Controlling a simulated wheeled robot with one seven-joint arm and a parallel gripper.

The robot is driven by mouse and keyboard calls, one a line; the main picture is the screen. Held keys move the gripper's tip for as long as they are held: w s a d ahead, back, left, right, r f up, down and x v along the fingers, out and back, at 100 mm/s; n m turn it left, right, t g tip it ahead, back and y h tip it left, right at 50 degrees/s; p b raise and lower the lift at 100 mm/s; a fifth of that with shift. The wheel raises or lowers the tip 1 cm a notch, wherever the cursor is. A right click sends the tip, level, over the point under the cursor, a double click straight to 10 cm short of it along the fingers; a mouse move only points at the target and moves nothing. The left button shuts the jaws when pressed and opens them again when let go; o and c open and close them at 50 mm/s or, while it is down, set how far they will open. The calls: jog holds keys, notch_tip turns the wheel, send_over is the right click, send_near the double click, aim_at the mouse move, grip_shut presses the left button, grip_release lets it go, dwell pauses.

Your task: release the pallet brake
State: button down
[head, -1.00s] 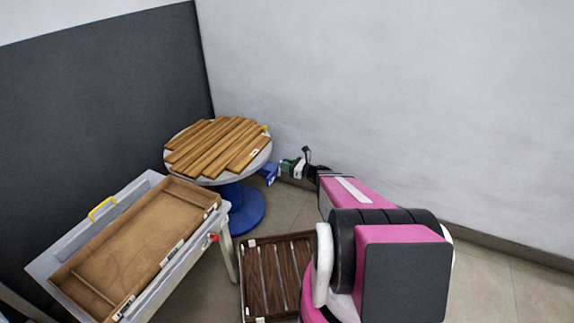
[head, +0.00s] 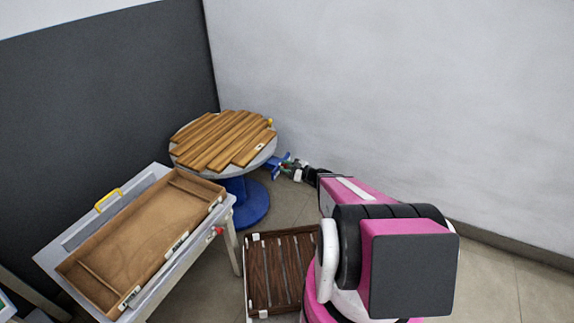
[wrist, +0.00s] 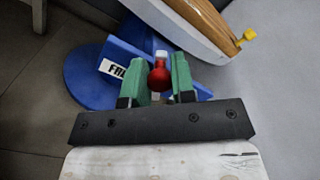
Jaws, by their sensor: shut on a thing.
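The round turntable has a grey top (head: 262,158) carrying wooden slats (head: 222,138) and a blue pedestal (head: 250,207). In the wrist view its blue base (wrist: 85,80) is at left, with a blue bracket and a white label (wrist: 111,69) whose readable part begins "FR"; a green finger hides the rest. A red ball knob (wrist: 159,79) on a pale stem sits between the green fingers of my gripper (wrist: 160,62). My gripper is shut on this lever. In the head view my gripper (head: 287,168) is at the blue bracket right of the turntable; the knob is not clear there.
A yellow piece (wrist: 247,36) is on the turntable's rim. A table with a wooden tray (head: 218,204) stands at left, with a red button (head: 219,231). A dark slatted crate (head: 283,236) is on the floor below my arm. The grey wall is close behind my gripper.

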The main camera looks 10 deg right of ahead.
jog(key=shift+s+a+f+n, duration=0.1)
jog(key=shift+s+f+n, duration=0.15)
jog(key=shift+n, duration=0.35)
jog(key=c, duration=0.9)
grip_release()
jog(key=shift+c, duration=0.2)
jog(key=shift+s, duration=0.1)
jog(key=v, duration=1)
jog(key=shift+s+d, duration=0.15)
jog(key=shift+d, duration=0.15)
